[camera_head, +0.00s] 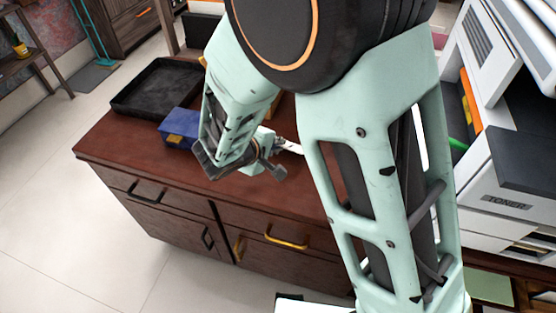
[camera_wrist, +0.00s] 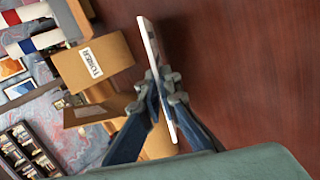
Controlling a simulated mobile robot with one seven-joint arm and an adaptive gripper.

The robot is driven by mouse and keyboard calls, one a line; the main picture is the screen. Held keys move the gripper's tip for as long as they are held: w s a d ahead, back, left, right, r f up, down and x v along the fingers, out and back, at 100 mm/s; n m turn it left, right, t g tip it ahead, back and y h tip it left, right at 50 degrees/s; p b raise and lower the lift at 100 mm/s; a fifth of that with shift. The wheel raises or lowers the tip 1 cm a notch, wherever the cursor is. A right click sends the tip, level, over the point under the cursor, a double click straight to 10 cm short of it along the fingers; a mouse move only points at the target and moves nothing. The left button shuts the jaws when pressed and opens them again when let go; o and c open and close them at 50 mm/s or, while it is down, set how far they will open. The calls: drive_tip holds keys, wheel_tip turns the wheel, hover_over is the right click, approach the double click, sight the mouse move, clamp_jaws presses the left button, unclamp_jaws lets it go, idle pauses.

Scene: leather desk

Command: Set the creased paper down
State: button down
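The creased paper (camera_wrist: 149,45) shows in the wrist view as a thin, pale sheet seen nearly edge-on. My gripper (camera_wrist: 166,88) is shut on it, with a finger on each side. The sheet extends beyond the fingers at both ends, and its creases cannot be made out. In the head view, a small white piece of the paper (camera_head: 290,146) shows beside my gripper (camera_head: 272,152), over the brown desk (camera_head: 115,143). My arm hides much of the area around it. I cannot tell whether the paper touches the desktop.
A blue box (camera_head: 179,128) and a black tray (camera_head: 158,86) occupy the desk's left and back. A white printer (camera_head: 510,190) stands at the right. A cardboard box (camera_wrist: 110,58) shows in the wrist view. The desk's front-left top is clear.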

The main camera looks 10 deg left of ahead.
idle(0.3)
drive_tip(key=c, duration=2.3)
unclamp_jaws()
drive_tip(key=shift+p+v, duration=1)
drive_tip(key=shift+v, duration=2.95)
